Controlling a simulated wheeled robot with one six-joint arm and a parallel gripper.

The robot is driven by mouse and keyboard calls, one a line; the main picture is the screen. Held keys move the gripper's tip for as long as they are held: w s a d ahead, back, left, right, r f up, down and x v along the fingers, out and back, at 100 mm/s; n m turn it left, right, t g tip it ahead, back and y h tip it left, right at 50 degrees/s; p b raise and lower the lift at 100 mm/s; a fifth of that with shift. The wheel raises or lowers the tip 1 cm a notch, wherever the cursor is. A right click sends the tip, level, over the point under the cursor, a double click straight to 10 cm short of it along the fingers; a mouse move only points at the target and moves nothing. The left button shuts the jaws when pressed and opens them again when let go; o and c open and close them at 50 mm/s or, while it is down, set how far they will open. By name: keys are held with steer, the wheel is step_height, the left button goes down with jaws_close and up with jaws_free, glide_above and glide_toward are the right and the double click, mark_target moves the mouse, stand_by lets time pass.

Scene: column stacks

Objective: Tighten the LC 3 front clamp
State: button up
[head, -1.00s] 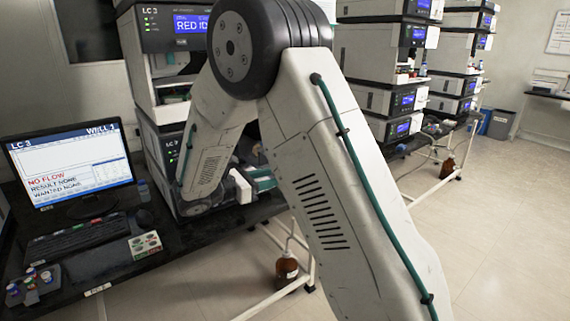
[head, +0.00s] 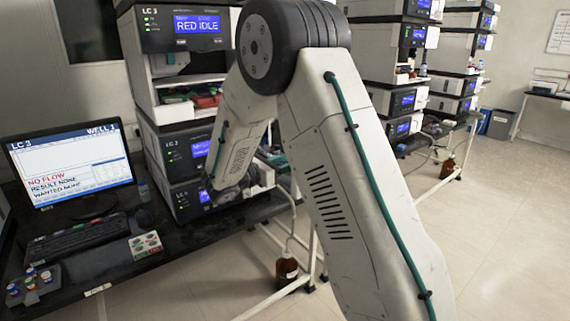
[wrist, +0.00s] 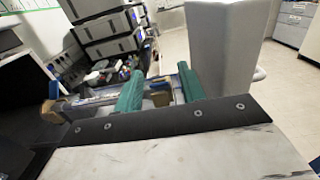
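The LC 3 stack (head: 178,75) stands left of centre in the head view, its top display reading RED IDLE. My arm crosses in front of its lower right side, and my gripper's fingers cannot be made out there. In the wrist view my gripper (wrist: 160,82) shows two green fingers standing apart. A yellowish-brown piece (wrist: 160,97) shows in the gap between them, and I cannot tell whether it is touched. A pale rail-like part (wrist: 95,97) with a brown knob (wrist: 53,91) lies beyond them to the left. I cannot pick out the front clamp with certainty.
A monitor (head: 72,165) reads LC 3, WELL 1, NO FLOW. A brown bottle (head: 287,270) stands below. A white panel (wrist: 222,45) rises close by the right finger. Floor is open at right.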

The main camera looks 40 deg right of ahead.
jaws_close()
steer(key=shift+d+r+y, duration=0.3)
steer(key=shift+r+y, duration=0.05)
steer(key=shift+y, duration=0.55)
steer(key=y, duration=0.2)
steer(key=shift+d+r+y, duration=0.1)
steer(key=shift+d+y, duration=0.25)
steer(key=shift+y, duration=0.05)
jaws_free()
steer(key=v, duration=0.7)
steer(key=shift+a, duration=0.4)
steer(key=shift+r, duration=0.15)
